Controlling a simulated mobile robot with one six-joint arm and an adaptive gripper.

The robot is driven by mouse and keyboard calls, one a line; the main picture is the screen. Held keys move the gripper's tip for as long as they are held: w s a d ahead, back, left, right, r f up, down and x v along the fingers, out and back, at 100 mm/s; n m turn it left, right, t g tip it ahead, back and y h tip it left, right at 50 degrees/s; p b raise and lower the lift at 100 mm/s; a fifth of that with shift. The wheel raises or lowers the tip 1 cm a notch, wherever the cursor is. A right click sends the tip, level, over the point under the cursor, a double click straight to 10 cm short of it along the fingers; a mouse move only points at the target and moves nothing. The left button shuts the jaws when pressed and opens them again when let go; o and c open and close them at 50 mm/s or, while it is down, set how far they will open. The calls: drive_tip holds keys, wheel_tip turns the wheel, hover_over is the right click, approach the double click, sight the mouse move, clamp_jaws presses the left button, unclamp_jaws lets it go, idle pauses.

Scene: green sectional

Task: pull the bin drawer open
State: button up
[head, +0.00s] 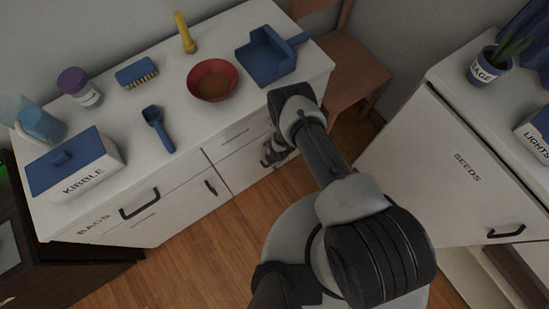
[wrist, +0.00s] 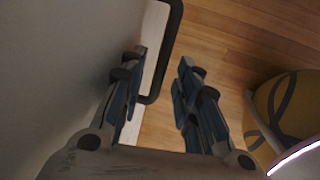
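The white cabinet (head: 185,195) stands at the left in the head view, with drawer and door fronts. One front reads BAGS; I cannot read a bin label on the fronts near my gripper. My gripper (head: 275,151) is low in front of the cabinet's right part, and my arm hides some of that part. In the wrist view my gripper (wrist: 160,70) is open. A black bar handle (wrist: 163,62) on a pale front shows between the two fingers in the picture. I cannot tell whether either finger touches it.
On the cabinet top are a KIBBLE box (head: 76,165), a scoop (head: 158,128), a red bowl (head: 212,80) and a dustpan (head: 268,57). A wooden chair (head: 352,68) stands beyond. A white SEEDS cabinet (head: 440,165) is at the right. Wooden floor (head: 205,240) lies clear in front.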

drive_tip(key=shift+c, duration=0.4)
clamp_jaws()
idle(0.4)
